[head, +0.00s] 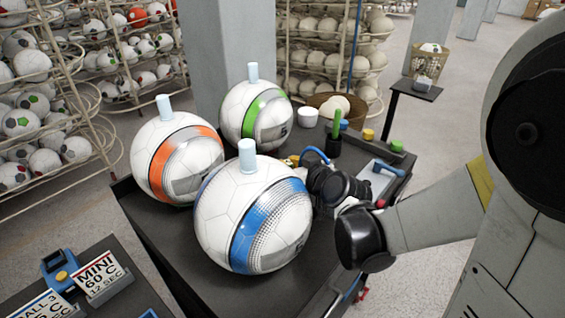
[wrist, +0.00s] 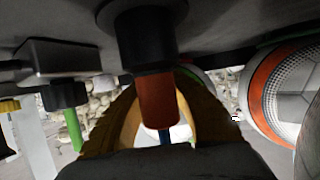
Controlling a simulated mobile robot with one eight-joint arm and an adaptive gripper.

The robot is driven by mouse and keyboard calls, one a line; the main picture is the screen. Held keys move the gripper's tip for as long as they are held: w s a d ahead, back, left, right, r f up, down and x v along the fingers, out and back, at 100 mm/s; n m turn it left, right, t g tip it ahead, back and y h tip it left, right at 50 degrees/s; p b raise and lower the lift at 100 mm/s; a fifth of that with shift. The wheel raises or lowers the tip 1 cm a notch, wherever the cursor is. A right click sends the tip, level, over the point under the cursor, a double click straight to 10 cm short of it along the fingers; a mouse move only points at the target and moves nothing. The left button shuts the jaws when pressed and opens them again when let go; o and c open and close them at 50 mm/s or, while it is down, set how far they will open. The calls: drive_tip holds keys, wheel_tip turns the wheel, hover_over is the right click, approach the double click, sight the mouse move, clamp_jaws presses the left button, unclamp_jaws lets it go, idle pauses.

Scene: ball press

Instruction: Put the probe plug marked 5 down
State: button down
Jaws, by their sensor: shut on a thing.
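My gripper (wrist: 158,92) shows in the wrist view as two yellow-brown fingers, shut on an orange-red cylinder, which I take to be the probe plug (wrist: 158,105). Its far end meets a black collar (wrist: 145,40) close to the dark table surface; I cannot tell whether it is seated there. No mark 5 can be read. In the head view my wrist hides the plug and most of the fingers, over the table behind the blue-banded ball.
Balls banded blue (head: 262,222), orange (head: 175,158) and green (head: 255,112) stand on the dark table (head: 160,235), each topped by a pale cylinder. A green plug (head: 336,123) stands in a black holder. A grey tray (head: 372,182) with a blue handle lies at right.

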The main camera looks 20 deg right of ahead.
drive_tip(key=shift+f, duration=0.2)
drive_tip(key=c, duration=1.5)
unclamp_jaws()
drive_tip(key=shift+r, duration=0.1)
